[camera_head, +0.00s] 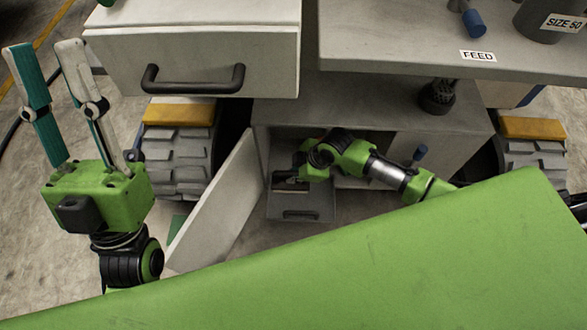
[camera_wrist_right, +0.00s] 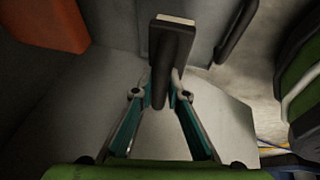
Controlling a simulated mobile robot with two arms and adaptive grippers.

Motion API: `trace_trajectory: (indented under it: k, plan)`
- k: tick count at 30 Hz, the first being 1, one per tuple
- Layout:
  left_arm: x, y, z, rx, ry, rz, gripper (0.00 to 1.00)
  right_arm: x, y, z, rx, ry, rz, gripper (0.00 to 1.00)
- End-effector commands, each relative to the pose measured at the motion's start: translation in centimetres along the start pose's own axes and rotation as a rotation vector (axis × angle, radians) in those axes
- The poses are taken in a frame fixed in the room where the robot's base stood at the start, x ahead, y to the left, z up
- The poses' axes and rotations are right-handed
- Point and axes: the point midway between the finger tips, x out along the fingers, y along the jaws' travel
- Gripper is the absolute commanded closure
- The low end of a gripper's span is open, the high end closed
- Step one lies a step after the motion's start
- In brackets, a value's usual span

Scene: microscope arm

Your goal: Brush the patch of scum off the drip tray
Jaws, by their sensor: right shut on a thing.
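My right gripper (camera_wrist_right: 163,92) is shut on a dark brush (camera_wrist_right: 172,45) with a block-shaped head and a pale strip at its far edge. In the head view my right gripper (camera_head: 305,160) reaches into the open cabinet, over a grey tray (camera_head: 305,203) with a dark handle on its front, which looks like the drip tray. A small dark shape under the gripper is partly hidden. I cannot make out the scum patch, or whether the brush touches the tray. My left gripper (camera_head: 45,50) is open and empty, pointing up at the left.
The cabinet door (camera_head: 218,205) stands open left of the tray. A drawer (camera_head: 195,55) with a black handle and a worktop marked FEED (camera_head: 430,45) overhang the cabinet. Wheels (camera_head: 178,160) flank it. An orange block (camera_wrist_right: 48,22) is at the wrist view's upper left.

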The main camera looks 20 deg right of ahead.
Motion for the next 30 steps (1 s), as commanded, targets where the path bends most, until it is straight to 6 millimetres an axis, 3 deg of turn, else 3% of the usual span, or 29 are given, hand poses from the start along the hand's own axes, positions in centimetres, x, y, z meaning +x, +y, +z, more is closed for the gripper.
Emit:
trace_trajectory:
  k: [14, 30]
  plan:
    - [0.0, -0.4, 4.4, 0.012, -0.207, -0.005, 0.72, -0.8, 0.1, -0.4, 0.002, 0.001, 0.001, 1.0]
    - [-1.4, -1.0, 9.0, 0.023, -0.437, -0.014, 0.72, -1.5, 0.2, -0.7, 0.004, 0.0, 0.002, 1.0]
